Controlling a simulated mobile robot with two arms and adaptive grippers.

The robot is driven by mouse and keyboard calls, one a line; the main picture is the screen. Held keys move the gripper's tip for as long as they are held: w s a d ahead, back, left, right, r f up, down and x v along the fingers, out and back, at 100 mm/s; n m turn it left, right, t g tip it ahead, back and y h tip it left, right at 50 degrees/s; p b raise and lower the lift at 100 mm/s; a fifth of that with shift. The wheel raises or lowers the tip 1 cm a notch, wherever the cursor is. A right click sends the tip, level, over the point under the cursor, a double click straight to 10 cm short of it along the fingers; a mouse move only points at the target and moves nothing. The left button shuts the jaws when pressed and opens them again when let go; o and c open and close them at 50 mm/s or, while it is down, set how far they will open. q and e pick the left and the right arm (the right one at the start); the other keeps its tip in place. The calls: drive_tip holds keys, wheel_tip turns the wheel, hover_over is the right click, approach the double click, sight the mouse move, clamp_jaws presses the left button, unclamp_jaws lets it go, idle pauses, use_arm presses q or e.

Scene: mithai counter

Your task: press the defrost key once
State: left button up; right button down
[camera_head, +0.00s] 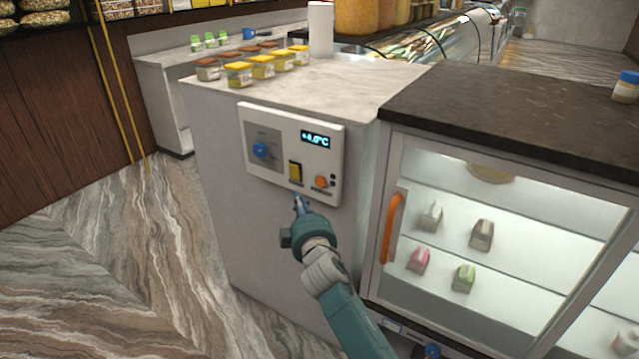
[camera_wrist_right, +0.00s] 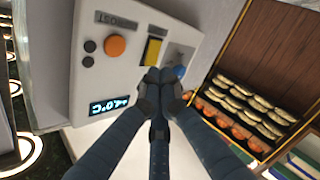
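The white control panel (camera_head: 292,152) is on the side of the counter. It has an orange round key (camera_head: 320,182), which also shows in the right wrist view (camera_wrist_right: 115,46) beside a partly readable label ending in "OST". Next to it are a yellow switch (camera_head: 295,172), a blue knob (camera_head: 261,150) and a lit display (camera_head: 315,139) reading +4.0°C. My right gripper (camera_head: 299,200) is just below the yellow switch in the head view. Its fingertips (camera_wrist_right: 158,76) are together with nothing between them. I cannot tell whether they touch the panel. My left gripper is not in view.
A glass-fronted cabinet (camera_head: 480,130) with an orange handle (camera_head: 391,228) stands right of the panel. Yellow-lidded jars (camera_head: 262,67) and a white cylinder (camera_head: 320,28) stand on the counter top (camera_head: 340,82). The marble floor (camera_head: 120,250) at left is clear.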

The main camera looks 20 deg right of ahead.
drive_tip(key=shift+w+d, duration=1)
drive_tip(key=shift+d, duration=0.3)
drive_tip(key=shift+w+d, duration=1)
drive_tip(key=shift+d, duration=0.25)
drive_tip(key=shift+d, duration=0.1)
drive_tip(key=shift+w+d, duration=0.25)
drive_tip(key=shift+w+d, duration=0.25)
drive_tip(key=shift+d, duration=0.05)
idle(0.4)
drive_tip(key=shift+s+a, duration=0.55)
drive_tip(key=shift+a, duration=0.05)
drive_tip(key=shift+s+a, duration=0.75)
drive_tip(key=shift+a, duration=0.25)
drive_tip(key=shift+s+a, duration=0.75)
drive_tip(key=shift+a, duration=0.25)
